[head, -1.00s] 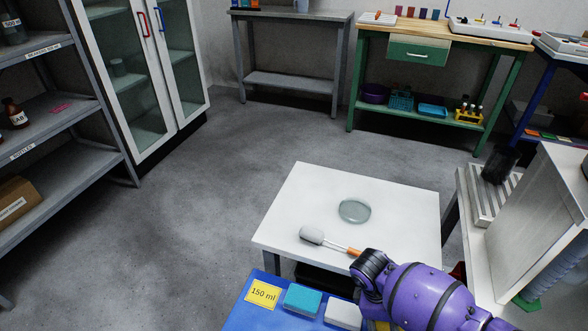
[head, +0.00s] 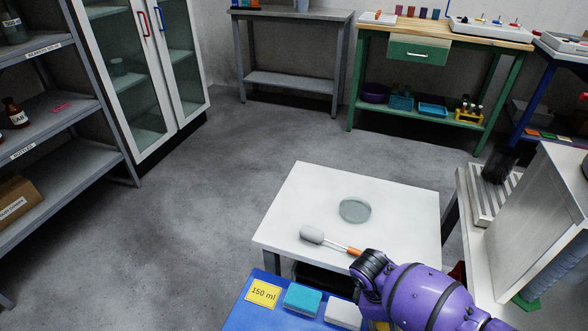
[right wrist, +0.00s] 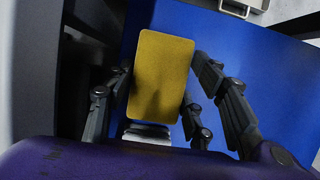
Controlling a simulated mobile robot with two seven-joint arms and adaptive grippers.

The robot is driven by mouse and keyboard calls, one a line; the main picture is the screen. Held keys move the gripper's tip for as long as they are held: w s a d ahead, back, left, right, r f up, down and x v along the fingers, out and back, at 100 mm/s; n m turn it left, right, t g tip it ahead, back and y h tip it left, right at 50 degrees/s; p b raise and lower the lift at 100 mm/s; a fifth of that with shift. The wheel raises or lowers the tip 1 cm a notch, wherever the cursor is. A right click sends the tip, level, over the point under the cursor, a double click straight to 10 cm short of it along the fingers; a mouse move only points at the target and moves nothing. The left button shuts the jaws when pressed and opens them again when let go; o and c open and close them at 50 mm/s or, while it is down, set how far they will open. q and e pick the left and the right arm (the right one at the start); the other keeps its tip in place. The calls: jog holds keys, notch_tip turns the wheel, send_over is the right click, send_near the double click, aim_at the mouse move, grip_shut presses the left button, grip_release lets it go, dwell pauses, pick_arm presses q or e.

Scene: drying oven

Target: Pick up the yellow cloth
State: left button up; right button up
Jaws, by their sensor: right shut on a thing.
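The yellow cloth (right wrist: 162,72) is a flat, rounded rectangle in the right wrist view, between the dark fingers of my right gripper (right wrist: 157,92). The gripper is shut on it, with fingers against its left and right sides. Blue surface shows behind the cloth. I cannot tell whether the cloth is clear of the surface. In the head view my right arm hides most of this spot, and only a small yellow patch (head: 382,326) shows at the bottom edge. My left gripper is not in view.
The blue surface (head: 235,318) holds a yellow "150 ml" label (head: 263,293), a teal block (head: 303,300) and a whitish block (head: 343,313). The floor at left is clear.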

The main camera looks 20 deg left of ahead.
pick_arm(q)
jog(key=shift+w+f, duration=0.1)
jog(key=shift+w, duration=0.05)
pick_arm(e)
jog(key=shift+r, duration=0.15)
jog(key=shift+r, duration=0.35)
notch_tip(320, 180, up, 3)
jog(key=shift+w+r+p, duration=0.1)
jog(key=shift+p, duration=0.55)
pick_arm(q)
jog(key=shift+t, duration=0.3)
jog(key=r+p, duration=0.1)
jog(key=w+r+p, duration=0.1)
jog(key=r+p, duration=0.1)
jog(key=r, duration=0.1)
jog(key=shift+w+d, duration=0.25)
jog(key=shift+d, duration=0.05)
pick_arm(e)
jog(key=s+a+r, duration=0.9)
jog(key=s, duration=0.1)
jog(key=shift+s+a+r, duration=0.15)
jog(key=shift+s+a, duration=0.05)
jog(key=shift+s, duration=0.1)
